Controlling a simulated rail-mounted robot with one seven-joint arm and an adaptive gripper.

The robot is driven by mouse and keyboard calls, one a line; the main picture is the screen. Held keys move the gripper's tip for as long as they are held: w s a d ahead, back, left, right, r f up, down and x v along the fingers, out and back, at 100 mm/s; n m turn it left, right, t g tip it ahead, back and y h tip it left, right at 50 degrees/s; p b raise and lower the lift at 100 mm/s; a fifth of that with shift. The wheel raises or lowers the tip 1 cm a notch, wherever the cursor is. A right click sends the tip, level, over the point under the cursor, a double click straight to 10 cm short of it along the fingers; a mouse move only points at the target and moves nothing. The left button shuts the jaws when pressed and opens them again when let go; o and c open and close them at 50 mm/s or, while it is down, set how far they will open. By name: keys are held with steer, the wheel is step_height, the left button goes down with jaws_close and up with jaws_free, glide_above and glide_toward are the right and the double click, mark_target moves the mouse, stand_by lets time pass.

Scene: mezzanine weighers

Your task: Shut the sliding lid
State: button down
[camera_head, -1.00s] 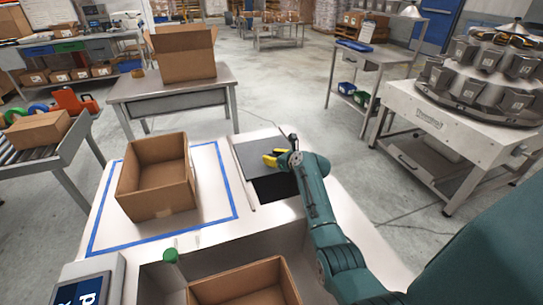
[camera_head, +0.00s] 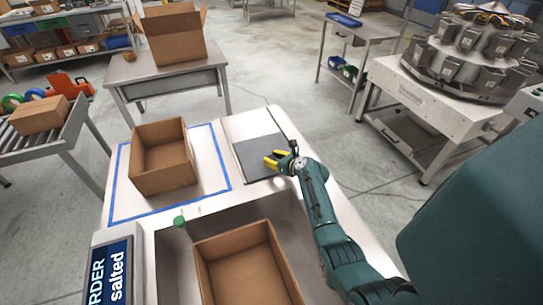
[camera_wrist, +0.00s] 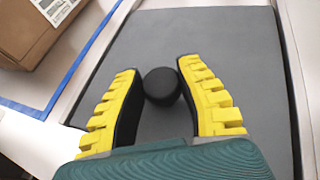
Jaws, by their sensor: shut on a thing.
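The sliding lid (camera_head: 250,155) is a flat dark grey plate set in the white counter. No dark opening shows beside it in the head view, though my arm hides part of its right side. In the wrist view the lid (camera_wrist: 225,32) fills most of the picture. A round black knob (camera_wrist: 161,86) stands on it. My gripper (camera_head: 277,159) has yellow ridged fingers and is shut on the knob; in the wrist view the fingers (camera_wrist: 160,68) stand on either side of it.
An open cardboard box (camera_head: 163,178) stands left of the lid inside a blue tape outline (camera_head: 222,165). Another open box (camera_head: 245,245) sits in a recess at the front, near a green knob (camera_head: 179,221). A display (camera_head: 113,270) stands at front left.

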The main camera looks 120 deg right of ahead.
steer(key=c, duration=0.7)
jaws_free()
steer(key=shift+w+a+f, duration=0.1)
steer(key=shift+a+f, duration=0.05)
steer(key=shift+f, duration=0.05)
steer(key=shift+o, duration=0.2)
steer(key=v, duration=1.2)
steer(key=shift+r, duration=0.15)
